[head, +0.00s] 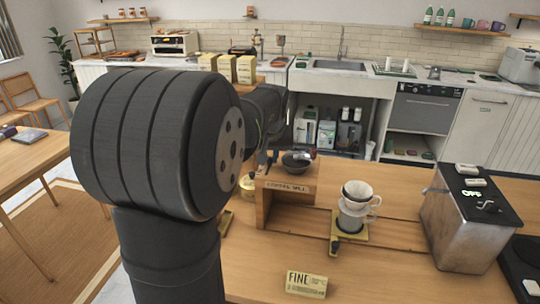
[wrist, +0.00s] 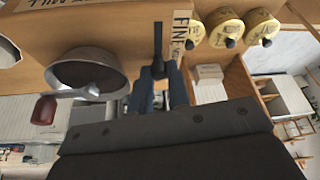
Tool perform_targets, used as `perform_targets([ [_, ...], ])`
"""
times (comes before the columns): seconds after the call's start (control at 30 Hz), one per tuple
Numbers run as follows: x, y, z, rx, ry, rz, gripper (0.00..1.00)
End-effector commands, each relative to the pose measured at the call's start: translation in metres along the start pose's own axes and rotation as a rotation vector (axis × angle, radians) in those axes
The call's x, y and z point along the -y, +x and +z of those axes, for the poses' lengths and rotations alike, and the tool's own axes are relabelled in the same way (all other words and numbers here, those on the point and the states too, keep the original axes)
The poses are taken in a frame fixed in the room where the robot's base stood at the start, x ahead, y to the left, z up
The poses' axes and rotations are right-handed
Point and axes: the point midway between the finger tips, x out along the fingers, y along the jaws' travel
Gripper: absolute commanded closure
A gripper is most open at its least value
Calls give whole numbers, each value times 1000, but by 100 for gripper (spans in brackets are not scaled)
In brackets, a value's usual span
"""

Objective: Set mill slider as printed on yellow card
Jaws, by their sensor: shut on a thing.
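The yellow card (head: 307,284) lies on the counter at the front; its large word reads FINE, with smaller print I cannot read surely. The wooden coffee mill (head: 287,187) stands behind it, with a dark bowl-shaped hopper (wrist: 88,72) on top. My gripper (wrist: 160,88) is at the mill's top, its fingers shut on the black slider knob (wrist: 158,68). The dark slot runs beyond the knob toward the picture's top. Beside it a scale strip (wrist: 181,36) shows FINE at the upper end; its lower part is hidden by a finger, so the exact setting is unclear.
A white dripper on a glass server (head: 355,205) stands right of the mill. A metal boiler (head: 468,220) showing OFF is further right. Yellow lidded canisters (wrist: 228,28) stand near the mill. A red-ended scoop (wrist: 45,110) shows by the hopper. My arm covers the left.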

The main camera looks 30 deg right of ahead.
Motion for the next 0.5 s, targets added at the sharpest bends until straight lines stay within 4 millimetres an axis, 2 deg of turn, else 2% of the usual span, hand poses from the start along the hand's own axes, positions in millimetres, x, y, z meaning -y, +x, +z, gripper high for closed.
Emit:
perform_targets([
  [0.3,10,-15,34,0,0,0,100],
  [0.5,11,-16,38,2,0,0,100],
])
